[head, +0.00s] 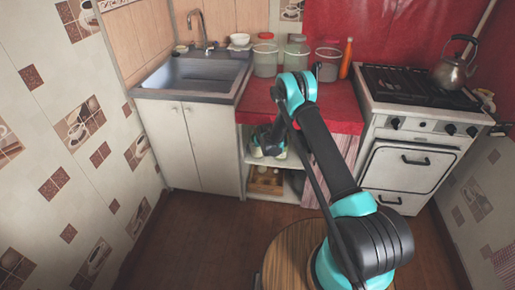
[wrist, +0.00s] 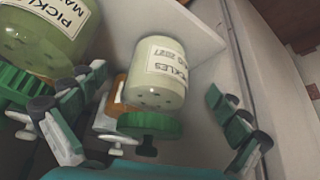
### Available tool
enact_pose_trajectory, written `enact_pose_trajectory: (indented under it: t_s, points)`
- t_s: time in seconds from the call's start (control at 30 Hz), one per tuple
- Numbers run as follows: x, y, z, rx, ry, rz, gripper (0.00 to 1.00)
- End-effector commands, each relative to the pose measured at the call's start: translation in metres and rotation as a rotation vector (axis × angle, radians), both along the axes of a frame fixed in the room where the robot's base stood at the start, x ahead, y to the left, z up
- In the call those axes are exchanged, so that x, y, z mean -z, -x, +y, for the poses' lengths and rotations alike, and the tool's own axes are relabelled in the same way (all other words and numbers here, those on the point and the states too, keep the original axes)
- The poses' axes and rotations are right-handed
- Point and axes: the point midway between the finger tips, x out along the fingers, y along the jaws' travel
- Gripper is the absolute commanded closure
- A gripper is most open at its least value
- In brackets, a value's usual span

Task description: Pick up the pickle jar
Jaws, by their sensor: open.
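A pickle jar (wrist: 157,75) with a pale green body, a white label and a green lid (wrist: 150,125) appears lid-down in the wrist view, near the middle. A second, nearer pickle jar (wrist: 45,35) with a green lid is cut off at the upper left. My gripper (wrist: 158,88) is open, with one finger on each side of the middle jar and visible room at the right finger. The left finger overlaps the nearer jar's lid in the picture; I cannot tell whether they touch. In the head view my gripper (head: 266,142) is at the shelf under the red counter, and the jars are hardly visible.
The shelf opening lies below the red-covered counter (head: 330,118), with a wooden crate (head: 265,181) on the lower level. A curtain hangs to its right. Jars (head: 265,60) and an orange bottle (head: 346,60) stand on the counter. A stove (head: 415,150) is at the right.

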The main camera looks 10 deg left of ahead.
Motion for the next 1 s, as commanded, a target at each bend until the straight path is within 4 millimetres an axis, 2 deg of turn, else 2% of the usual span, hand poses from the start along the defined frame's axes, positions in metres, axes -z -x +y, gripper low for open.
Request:
enact_pose_trajectory:
  t_s: [0.27,0.5,0.77,0.83,1.0]
  points:
    - [0.003,-0.033,0.012,0.000,0.000,0.000,0.00]
    - [0.024,-0.042,0.016,0.000,0.000,0.000,0.00]
    - [0.026,-0.043,0.016,0.000,0.000,0.000,0.00]
    - [0.026,-0.043,0.016,0.000,0.000,0.000,0.05]
    - [0.026,-0.043,0.016,0.000,0.000,0.000,0.26]
